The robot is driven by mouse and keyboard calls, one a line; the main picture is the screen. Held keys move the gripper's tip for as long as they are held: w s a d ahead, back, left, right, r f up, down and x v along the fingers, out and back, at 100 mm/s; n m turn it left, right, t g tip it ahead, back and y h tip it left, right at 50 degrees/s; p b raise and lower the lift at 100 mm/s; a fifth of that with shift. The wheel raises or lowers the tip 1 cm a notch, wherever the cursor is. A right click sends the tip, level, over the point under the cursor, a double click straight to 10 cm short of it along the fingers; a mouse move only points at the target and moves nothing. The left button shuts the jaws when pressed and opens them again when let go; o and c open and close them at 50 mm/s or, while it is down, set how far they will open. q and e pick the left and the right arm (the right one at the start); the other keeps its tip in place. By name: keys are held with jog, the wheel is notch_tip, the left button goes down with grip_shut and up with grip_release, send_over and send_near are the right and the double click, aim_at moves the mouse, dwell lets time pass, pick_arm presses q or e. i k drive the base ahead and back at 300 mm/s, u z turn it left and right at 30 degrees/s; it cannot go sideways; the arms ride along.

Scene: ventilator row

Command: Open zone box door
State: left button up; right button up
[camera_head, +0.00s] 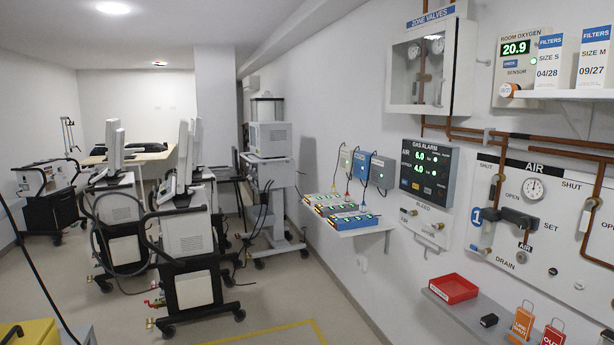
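The zone box (394,75) is a white cabinet high on the right wall, under a blue "ZONE VALVES" sign (431,17). Its front is a pale-framed door with a clear pane (402,60), and it looks shut. Two round gauges (437,46) and copper pipes show through the pane. A small dark spot near the door's lower edge may be a catch, but it is too small to tell. Neither of my grippers is in view, and nothing touches the box.
The gas alarm panel (424,173) hangs below the box. Copper pipes and the AIR valve board (535,215) are to the right. A low shelf (455,309) holds a red tray (453,289) and tags. Ventilator carts (187,235) stand left; the middle floor (285,285) is clear.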

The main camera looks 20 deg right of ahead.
aim_at(448, 26)
jog(key=u, duration=0.05)
jog(key=i, duration=1.95)
jog(key=z, duration=0.5)
jog(key=i, duration=1.65)
jog(key=z, duration=2.1)
jog(key=i, duration=0.95)
jog(key=z, duration=0.75)
